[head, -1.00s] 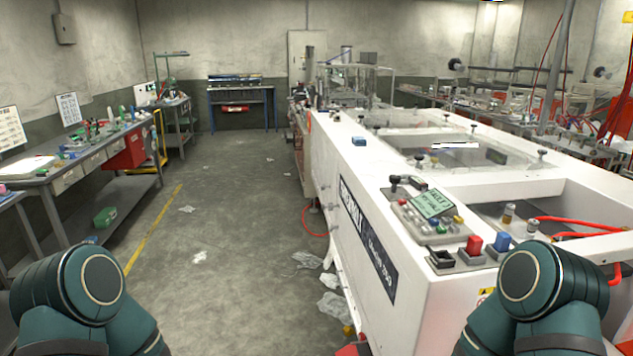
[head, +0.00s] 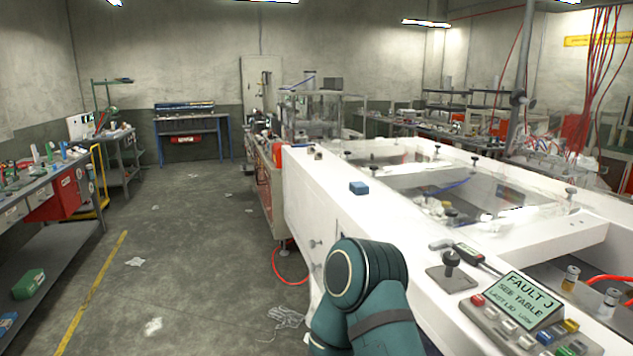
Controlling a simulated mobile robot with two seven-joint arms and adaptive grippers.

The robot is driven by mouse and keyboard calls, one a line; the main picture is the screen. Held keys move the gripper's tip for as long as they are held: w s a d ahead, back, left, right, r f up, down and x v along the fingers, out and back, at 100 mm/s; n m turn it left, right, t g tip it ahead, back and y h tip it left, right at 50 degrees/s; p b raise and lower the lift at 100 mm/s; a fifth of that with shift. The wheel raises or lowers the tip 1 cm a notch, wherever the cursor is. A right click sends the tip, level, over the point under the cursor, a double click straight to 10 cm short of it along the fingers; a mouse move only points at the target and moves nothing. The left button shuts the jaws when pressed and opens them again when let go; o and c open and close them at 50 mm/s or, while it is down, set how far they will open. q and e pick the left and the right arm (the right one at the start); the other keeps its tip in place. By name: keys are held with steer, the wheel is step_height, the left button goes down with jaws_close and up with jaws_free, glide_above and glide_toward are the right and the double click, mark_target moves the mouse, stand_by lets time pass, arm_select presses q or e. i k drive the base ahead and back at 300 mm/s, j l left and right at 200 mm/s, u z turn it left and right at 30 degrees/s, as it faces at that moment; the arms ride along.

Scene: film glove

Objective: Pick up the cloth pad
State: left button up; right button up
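A small blue block-like thing (head: 359,187) lies on the white top of the machine (head: 325,190), near its left edge. It may be the cloth pad, but it is too small to tell its material. Nothing touches it. One of my green arms, which looks like the right one, shows at the lower middle, in front of the machine's side and nearer to me than the blue thing. Its gripper is out of view. My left arm and gripper are also out of view.
A control panel (head: 525,300) with a fault display, a black joystick (head: 450,265) and a handheld tool (head: 475,257) sit on the machine's near corner. A red hose (head: 288,268) and crumpled scraps (head: 285,318) lie on the floor.

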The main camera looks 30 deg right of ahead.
mark_target(357, 188)
steer(key=i+z, duration=0.15)
steer(key=i, duration=0.3)
steer(key=i+j+z, duration=0.2)
steer(key=i, duration=0.2)
steer(key=i+j+z, duration=0.15)
steer(key=i, duration=0.3)
steer(key=i+j+z, duration=0.2)
steer(key=i+z, duration=0.15)
steer(key=z, duration=0.15)
steer(key=i+j+z, duration=0.3)
steer(key=z, duration=0.2)
